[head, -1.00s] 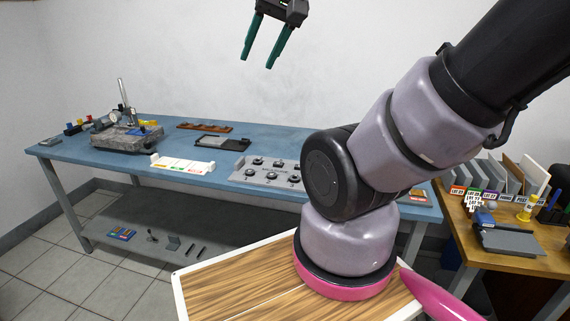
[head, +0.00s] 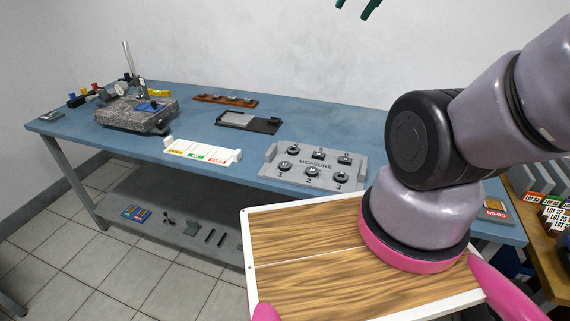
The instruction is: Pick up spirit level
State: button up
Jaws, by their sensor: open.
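A small yellow bar (head: 159,93), which may be the spirit level, lies at the back left of the blue workbench (head: 330,122), just behind the grey stone block (head: 128,114). It is too small to be sure what it is. My gripper (head: 356,9) shows only its two green fingertips at the top edge. They are apart and empty, in front of the bare wall and far from the yellow bar.
The stone block carries a gauge stand (head: 129,62). A white tray with labels (head: 203,152), a grey MEASURE fixture (head: 315,168), a dark tray (head: 248,122) and a brown rack (head: 225,99) stand on the bench. The bench's back right is clear.

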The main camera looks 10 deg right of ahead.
aim_at(164, 94)
jog(key=i+j+u, duration=0.15)
jog(key=j, duration=0.25)
jog(key=i+j+u, duration=0.35)
jog(key=j, duration=0.35)
jog(key=i+j+z, duration=0.25)
jog(key=j, duration=0.4)
jog(key=i+j+z, duration=0.25)
jog(key=i+j, duration=0.15)
jog(key=j, duration=0.35)
jog(key=i+j+z, duration=0.15)
jog(key=j, duration=0.2)
jog(key=j+z, duration=0.1)
jog(key=j, duration=0.3)
jog(key=i+j+z, duration=0.15)
jog(key=j, duration=0.25)
